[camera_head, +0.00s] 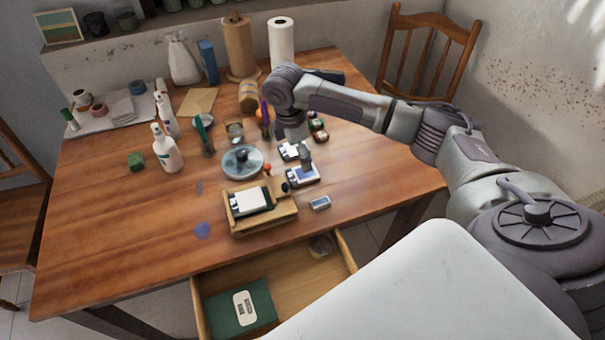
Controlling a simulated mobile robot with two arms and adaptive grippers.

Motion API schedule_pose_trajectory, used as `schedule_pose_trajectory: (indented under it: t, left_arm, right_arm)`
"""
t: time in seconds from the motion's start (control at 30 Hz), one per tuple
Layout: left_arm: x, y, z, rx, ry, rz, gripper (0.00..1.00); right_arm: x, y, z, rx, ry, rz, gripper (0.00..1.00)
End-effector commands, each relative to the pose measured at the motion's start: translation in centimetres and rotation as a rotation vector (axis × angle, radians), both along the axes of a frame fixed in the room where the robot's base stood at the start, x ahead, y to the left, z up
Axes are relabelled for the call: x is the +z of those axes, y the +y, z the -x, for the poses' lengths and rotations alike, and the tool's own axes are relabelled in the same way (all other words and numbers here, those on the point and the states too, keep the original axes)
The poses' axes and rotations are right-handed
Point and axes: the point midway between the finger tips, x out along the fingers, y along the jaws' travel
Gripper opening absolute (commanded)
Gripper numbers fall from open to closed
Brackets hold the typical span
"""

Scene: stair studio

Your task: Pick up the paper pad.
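A white pad with a dark edge (252,200) lies in a small wooden tray (263,225) near the table's front edge. It looks like the paper pad, but I cannot be sure. A stack of pale sheets (121,107) also lies on a light tray at the back left. My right gripper (293,138) points down over the table, behind and to the right of the white pad, apart from it. Its fingers are small and partly hidden, so I cannot tell whether it is open or shut. My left gripper is not in view.
Small stamp pads (302,176) and a blue-and-white block (320,203) lie beside the wooden tray. A round clear dish (242,162), white bottles (167,150) and paper rolls (238,47) stand behind. The table's front left is mostly clear.

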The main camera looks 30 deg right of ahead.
Motion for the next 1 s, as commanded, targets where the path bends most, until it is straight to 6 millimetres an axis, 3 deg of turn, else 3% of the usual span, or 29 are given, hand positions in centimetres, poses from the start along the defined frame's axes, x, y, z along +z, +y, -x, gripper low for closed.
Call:
schedule_pose_trajectory:
  t: [0.23,0.4,0.6,0.8,0.83,1.0]
  left_arm:
    - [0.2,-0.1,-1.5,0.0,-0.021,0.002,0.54]
    - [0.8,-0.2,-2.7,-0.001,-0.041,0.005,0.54]
    - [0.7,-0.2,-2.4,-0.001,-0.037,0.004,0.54]
    - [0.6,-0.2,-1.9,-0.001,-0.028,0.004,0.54]
    - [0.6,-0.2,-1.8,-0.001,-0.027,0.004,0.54]
    - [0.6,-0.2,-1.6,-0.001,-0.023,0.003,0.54]
  right_arm:
    - [-1.8,-0.1,0.2,0.0,0.0,0.0,0.9]
    - [-4.4,0.2,0.8,0.001,0.002,0.0,0.9]
    - [-6.3,-0.1,0.8,0.0,-0.002,0.001,0.9]
    - [-6.4,-0.1,0.8,0.0,-0.003,0.001,0.9]
    - [-6.4,-0.1,0.8,0.0,-0.003,0.001,0.88]
    - [-6.3,-0.1,0.8,0.0,-0.002,0.0,0.6]
